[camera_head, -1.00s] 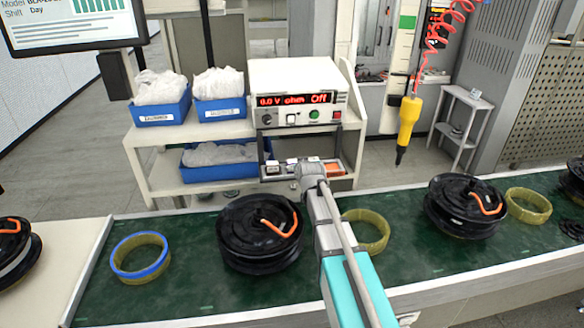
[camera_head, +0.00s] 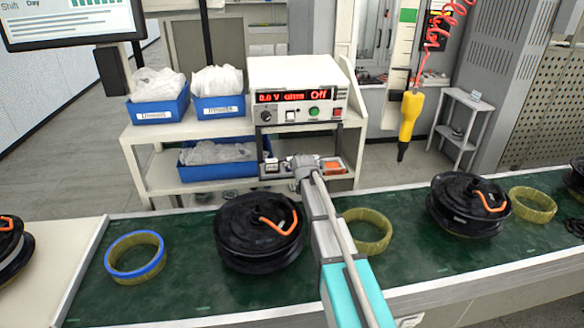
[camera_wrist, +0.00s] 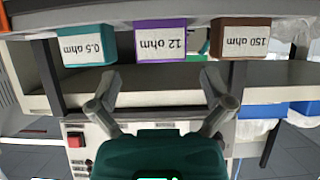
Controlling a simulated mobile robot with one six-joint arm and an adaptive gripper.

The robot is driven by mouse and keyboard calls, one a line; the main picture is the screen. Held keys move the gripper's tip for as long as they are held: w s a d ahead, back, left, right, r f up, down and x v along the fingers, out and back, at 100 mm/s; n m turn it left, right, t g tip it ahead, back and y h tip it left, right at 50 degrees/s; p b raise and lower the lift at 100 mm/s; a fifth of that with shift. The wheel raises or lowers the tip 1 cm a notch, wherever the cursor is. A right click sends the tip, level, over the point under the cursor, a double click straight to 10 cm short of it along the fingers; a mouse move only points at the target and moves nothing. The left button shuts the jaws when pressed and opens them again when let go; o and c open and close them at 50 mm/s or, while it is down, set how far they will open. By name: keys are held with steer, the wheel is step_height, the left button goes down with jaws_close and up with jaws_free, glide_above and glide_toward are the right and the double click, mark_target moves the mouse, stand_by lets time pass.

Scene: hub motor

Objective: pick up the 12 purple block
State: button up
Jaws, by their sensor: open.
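The purple block (camera_wrist: 167,41), with an upside-down "12 ohm" label, is at the top middle of the wrist view. It sits between a teal "0.5 ohm" block (camera_wrist: 89,45) and a brown "150 ohm" block (camera_wrist: 238,46). My gripper (camera_wrist: 160,82) is open and empty, its two fingers spread below the purple block in the picture and apart from it. In the head view my gripper (camera_head: 303,163) is over the small shelf below the meter; I cannot make out the purple block there.
The meter (camera_head: 298,92) stands on a white rack with blue bins (camera_head: 218,106) at its left. In front runs a green conveyor (camera_head: 190,290) with black hub motors (camera_head: 258,232) and rings (camera_head: 135,257). A yellow tool (camera_head: 409,117) hangs at the right.

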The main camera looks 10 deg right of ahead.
steer(key=shift+b+x, duration=1.25)
steer(key=shift+x, duration=1.4)
steer(key=shift+a+r, duration=0.1)
steer(key=c, duration=1.1)
steer(key=shift+r, duration=0.15)
step_height(320, 180, up, 3)
steer(key=p, duration=0.3)
steer(key=shift+f, duration=0.2)
steer(key=s+d+r+p, duration=0.3)
steer(key=s+r+p, duration=0.7)
steer(key=s, duration=0.3)
steer(key=shift+s+d, duration=0.3)
